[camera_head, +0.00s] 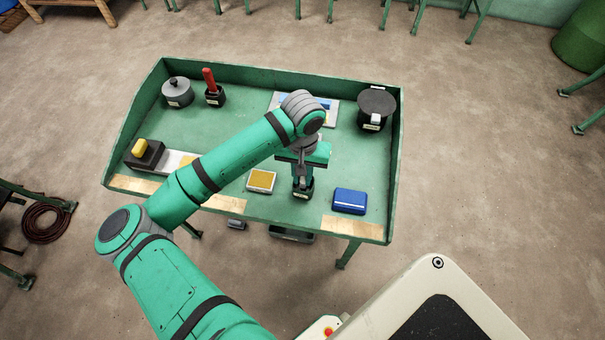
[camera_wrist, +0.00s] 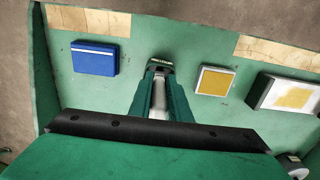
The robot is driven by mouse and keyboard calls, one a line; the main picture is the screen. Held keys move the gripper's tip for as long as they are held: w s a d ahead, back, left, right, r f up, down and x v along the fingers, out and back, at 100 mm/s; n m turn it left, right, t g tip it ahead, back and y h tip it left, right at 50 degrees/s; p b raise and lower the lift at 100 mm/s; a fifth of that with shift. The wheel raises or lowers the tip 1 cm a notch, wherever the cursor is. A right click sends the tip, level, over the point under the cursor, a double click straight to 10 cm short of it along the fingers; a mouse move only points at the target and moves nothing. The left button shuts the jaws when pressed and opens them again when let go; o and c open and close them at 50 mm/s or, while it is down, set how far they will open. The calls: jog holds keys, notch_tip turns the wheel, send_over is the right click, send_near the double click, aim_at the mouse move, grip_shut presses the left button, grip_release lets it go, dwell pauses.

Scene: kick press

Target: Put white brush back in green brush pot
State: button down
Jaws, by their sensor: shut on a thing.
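My gripper (camera_head: 302,179) points down at the front middle of the green table. It is shut on the white brush (camera_wrist: 158,100), whose pale handle shows between the fingers in the wrist view. A small dark green pot with a pale label (camera_head: 303,192) stands right below the fingertips. It also shows in the wrist view (camera_wrist: 160,66), just beyond the fingertips. The brush's lower end is hidden by the fingers and pot, so I cannot tell how far it is inside the pot.
A blue box (camera_head: 350,201) stands to the right of the pot and a yellow-topped pad (camera_head: 261,181) to the left. A dark pot with a red-handled brush (camera_head: 213,94), a grey lidded pot (camera_head: 176,93) and a black round container (camera_head: 376,106) stand at the back. Raised walls edge the table.

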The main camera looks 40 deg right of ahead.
dwell(0.3)
jog(key=c, duration=1.6)
grip_release()
jog(key=shift+o, duration=0.2)
notch_tip(320, 180, up, 11)
jog(key=shift+d+f, duration=0.1)
jog(key=shift+d, duration=0.05)
